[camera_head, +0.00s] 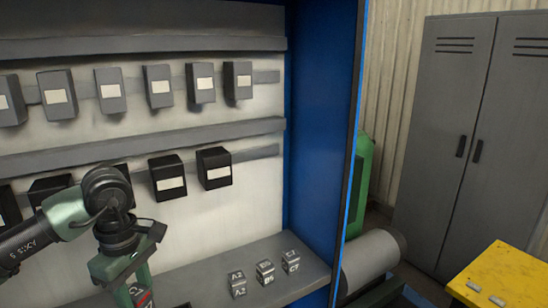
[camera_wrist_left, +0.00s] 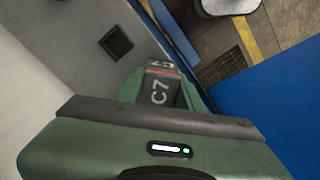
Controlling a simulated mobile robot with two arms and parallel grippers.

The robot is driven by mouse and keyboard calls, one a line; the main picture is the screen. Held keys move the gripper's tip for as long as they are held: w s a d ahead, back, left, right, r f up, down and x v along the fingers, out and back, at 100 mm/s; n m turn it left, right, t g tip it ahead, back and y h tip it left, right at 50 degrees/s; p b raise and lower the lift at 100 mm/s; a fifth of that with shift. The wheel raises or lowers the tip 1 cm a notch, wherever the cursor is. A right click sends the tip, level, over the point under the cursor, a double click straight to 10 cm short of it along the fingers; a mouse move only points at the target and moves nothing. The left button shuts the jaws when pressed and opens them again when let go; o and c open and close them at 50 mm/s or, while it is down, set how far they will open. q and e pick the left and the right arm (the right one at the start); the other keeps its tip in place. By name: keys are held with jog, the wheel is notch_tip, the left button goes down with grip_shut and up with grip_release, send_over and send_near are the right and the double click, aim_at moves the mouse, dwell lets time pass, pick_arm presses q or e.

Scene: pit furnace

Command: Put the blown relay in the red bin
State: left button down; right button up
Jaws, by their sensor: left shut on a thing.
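My left gripper (camera_head: 138,290) is low in the head view, in front of the open blue cabinet. It is shut on a dark relay (camera_head: 142,297), only partly seen at the bottom edge. In the left wrist view the relay (camera_wrist_left: 159,88) shows white C7 marks and a thin red line, between the green fingers of the left gripper (camera_wrist_left: 160,88). The red bin is in neither view. My right gripper is in neither view.
Three small grey relays (camera_head: 264,272) marked A2, B5 and C7 stand on the cabinet shelf (camera_head: 215,283). Rows of dark and grey boxes (camera_head: 168,178) hang on the back panel. The blue cabinet wall (camera_head: 318,130) bounds the right. A yellow table (camera_head: 510,272) stands far right.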

pick_arm(q)
jog(key=s+d+f+m+b, duration=0.2)
jog(key=s+d+f+m, duration=0.6)
jog(key=m, duration=0.6)
jog(key=s+f, duration=0.2)
jog(key=s, duration=0.1)
jog(key=shift+s+f+m, duration=0.25)
jog(key=shift+f+m, duration=0.1)
jog(key=shift+m, duration=0.05)
jog(key=shift+a, duration=0.1)
jog(key=shift+w, duration=0.1)
